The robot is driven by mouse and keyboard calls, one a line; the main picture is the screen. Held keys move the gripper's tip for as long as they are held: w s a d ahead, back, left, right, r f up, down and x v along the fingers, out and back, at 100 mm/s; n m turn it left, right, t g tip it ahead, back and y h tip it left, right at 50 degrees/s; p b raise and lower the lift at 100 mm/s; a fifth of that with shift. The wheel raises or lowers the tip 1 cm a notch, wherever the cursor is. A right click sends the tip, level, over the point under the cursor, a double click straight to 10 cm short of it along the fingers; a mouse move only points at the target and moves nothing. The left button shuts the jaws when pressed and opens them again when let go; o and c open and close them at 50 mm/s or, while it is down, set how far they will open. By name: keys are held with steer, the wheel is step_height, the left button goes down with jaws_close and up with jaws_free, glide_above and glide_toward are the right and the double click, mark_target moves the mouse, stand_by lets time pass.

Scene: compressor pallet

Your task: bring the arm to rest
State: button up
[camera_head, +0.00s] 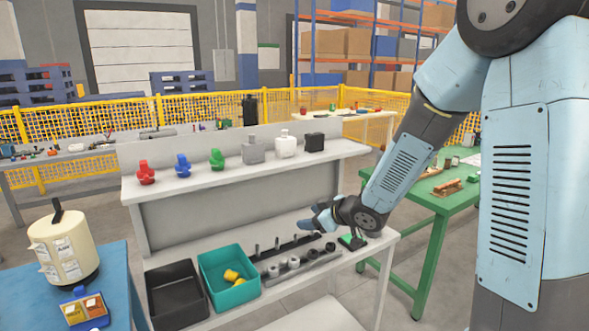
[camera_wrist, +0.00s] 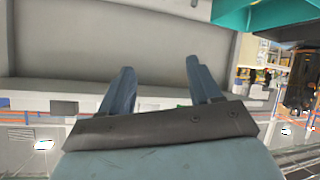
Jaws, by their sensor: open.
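My arm reaches down from the right side of the head view to the grey two-level bench (camera_head: 345,160). My gripper (camera_head: 308,224) is low over the lower shelf, in front of the back panel, pointing left. In the wrist view my gripper (camera_wrist: 160,65) shows two blue-grey fingers spread apart with nothing between them. Behind the fingers there is a plain grey surface. Whether the gripper touches the shelf cannot be told.
Close by are a rack of upright pins (camera_head: 291,246), a teal bin (camera_head: 215,284) with yellow parts and a black bin (camera_head: 172,303). Red (camera_head: 146,173), blue (camera_head: 183,166) and green (camera_head: 217,159) valves stand on the upper shelf. A green table (camera_head: 452,205) is right.

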steer(key=s+d+r+m+h, duration=0.4)
steer(key=d+r, duration=0.2)
steer(key=d, duration=0.2)
steer(key=s+d+r+m+h, duration=0.3)
steer(key=s+d+r+h, duration=0.25)
steer(key=d, duration=0.25)
steer(key=s+d+r+m+g, duration=0.1)
steer(key=s+r+m, duration=0.1)
steer(key=s, duration=0.7)
steer(key=s+d+r+m+g+y, duration=0.1)
steer(key=s+r+m+g, duration=0.1)
steer(key=s, duration=0.8)
steer(key=shift+s+d+m, duration=0.25)
steer(key=shift+d+m, duration=0.1)
steer(key=shift+m, duration=0.15)
steer(key=shift+r, duration=0.1)
steer(key=shift+c, duration=0.3)
